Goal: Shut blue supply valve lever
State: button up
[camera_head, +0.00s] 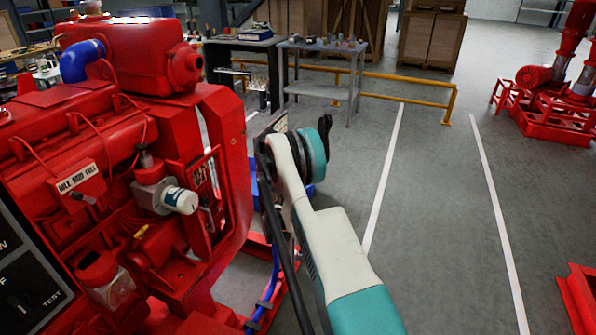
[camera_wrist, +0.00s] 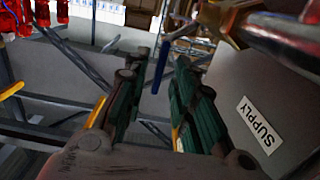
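The blue supply valve lever (camera_wrist: 160,68) shows in the wrist view as a narrow blue bar, hanging between the tips of my gripper's fingers. My gripper (camera_wrist: 157,88) is open, with a dark green padded finger on each side of the lever and a gap visible on both sides. I cannot tell how deep the lever lies between the fingers. A brass-coloured valve part (camera_wrist: 222,18) is at the upper right, near a white SUPPLY label (camera_wrist: 258,125) on a grey panel. In the head view my own arm hides the gripper and the lever.
A red diesel engine (camera_head: 120,130) fills the left of the head view, close beside my arm. A dark red pipe (camera_wrist: 285,38) crosses the wrist view's upper right. A grey table (camera_head: 322,46) and a yellow rail (camera_head: 410,80) stand behind.

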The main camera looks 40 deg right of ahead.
jog(key=v, duration=1.2)
